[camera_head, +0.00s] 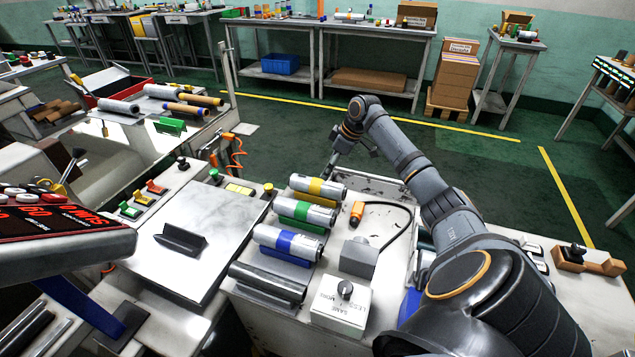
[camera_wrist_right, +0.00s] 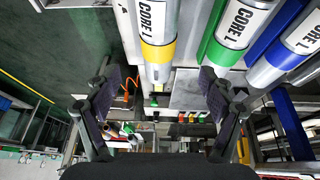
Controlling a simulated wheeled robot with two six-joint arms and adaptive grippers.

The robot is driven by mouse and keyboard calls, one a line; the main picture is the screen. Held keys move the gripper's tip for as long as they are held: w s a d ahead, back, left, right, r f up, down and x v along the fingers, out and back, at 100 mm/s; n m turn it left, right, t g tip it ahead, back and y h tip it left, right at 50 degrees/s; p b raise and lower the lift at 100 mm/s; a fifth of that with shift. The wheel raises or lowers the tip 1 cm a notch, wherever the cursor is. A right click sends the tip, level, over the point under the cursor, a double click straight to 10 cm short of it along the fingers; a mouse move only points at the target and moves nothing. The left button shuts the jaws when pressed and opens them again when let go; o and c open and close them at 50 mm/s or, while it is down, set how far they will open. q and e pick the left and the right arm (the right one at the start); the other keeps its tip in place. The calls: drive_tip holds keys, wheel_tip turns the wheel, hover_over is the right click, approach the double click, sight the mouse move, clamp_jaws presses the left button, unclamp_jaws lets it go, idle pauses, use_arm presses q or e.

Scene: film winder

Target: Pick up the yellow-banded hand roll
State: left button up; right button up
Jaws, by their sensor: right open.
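The yellow-banded hand roll (camera_head: 318,188) is a silver cylinder with a yellow band, lying at the far end of a row of rolls on the machine top. My left gripper is not in view.
A green-banded roll (camera_head: 302,213) and a blue-banded roll (camera_head: 288,242) lie close beside it on the near side. An orange-tipped cable tool (camera_head: 357,212) and a grey block (camera_head: 358,257) stand to the right. A pale flat plate (camera_head: 205,235) lies left.

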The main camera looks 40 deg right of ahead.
sight(320, 181)
drive_tip(key=x, duration=0.5)
drive_tip(key=shift+w+a+f+b, duration=0.15)
drive_tip(key=shift+f+b, duration=0.15)
drive_tip(key=shift+b, duration=0.1)
drive_tip(key=b+x, duration=0.1)
drive_tip(key=x, duration=0.3)
drive_tip(key=shift+w+f, duration=0.25)
drive_tip(key=shift+w, duration=0.05)
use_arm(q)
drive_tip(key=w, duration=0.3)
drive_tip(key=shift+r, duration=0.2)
use_arm(e)
drive_tip(key=shift+c, duration=0.4)
drive_tip(key=c, duration=1.4)
